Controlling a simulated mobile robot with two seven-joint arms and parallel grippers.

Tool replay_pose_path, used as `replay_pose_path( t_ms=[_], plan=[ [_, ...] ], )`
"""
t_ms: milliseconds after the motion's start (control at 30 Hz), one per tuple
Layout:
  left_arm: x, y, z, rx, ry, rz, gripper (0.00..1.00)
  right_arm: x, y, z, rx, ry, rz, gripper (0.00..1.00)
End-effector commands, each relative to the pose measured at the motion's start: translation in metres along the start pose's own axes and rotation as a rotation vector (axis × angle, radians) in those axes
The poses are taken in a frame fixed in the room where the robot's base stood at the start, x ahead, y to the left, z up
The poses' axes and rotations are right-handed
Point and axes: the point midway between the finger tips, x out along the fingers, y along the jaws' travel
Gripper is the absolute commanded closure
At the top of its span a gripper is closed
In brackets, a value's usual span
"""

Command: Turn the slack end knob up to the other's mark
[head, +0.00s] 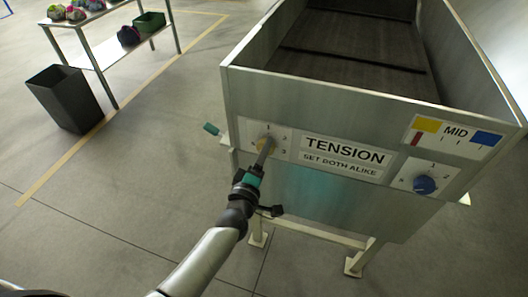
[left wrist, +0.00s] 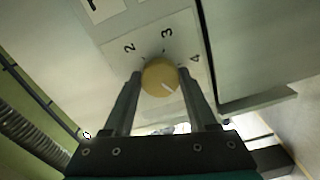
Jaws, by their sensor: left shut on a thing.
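The yellow knob (head: 264,142) sits on a white dial plate at the left of the TENSION panel. My left gripper (head: 266,149) reaches it from the front and is shut on it. In the left wrist view the yellow knob (left wrist: 160,77) is between the two fingers, and its white line points to the lower right, just past the 4 side of the dial. The numbers 2, 3 and 4 show around it. The blue knob (head: 424,185) is on the right dial plate; its pointer is too small to read surely. My right gripper is not in view.
A label (head: 345,155) reads TENSION, SET BOTH ALIKE. A gauge plate (head: 453,136) marked MID has yellow, red and blue patches. The metal trough with a dark belt (head: 350,60) stands behind. A dark bin (head: 65,98) and a shelf with bags are at the left.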

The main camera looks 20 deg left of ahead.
Motion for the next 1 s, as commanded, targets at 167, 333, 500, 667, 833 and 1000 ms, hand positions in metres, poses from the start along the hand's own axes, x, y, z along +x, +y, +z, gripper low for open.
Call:
replay_pose_path(
  t_ms=[167,333,500,667,833,1000],
  plan=[
    [0.000,0.000,0.001,0.006,-0.002,0.000,0.32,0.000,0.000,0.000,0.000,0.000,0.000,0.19],
    [0.000,0.000,0.000,0.004,-0.001,0.000,0.13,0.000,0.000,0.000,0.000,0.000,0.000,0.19],
    [0.000,0.000,0.000,0.003,-0.001,0.000,0.12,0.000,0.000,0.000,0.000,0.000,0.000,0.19],
    [-0.003,-0.001,0.000,0.002,-0.001,-0.001,0.12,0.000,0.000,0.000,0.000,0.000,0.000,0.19],
    [-0.020,-0.001,0.000,0.002,-0.002,-0.002,0.12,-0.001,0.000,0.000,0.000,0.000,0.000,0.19],
    [-0.050,-0.001,0.000,0.003,-0.002,-0.003,0.12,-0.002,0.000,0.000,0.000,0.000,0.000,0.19]
  ],
)
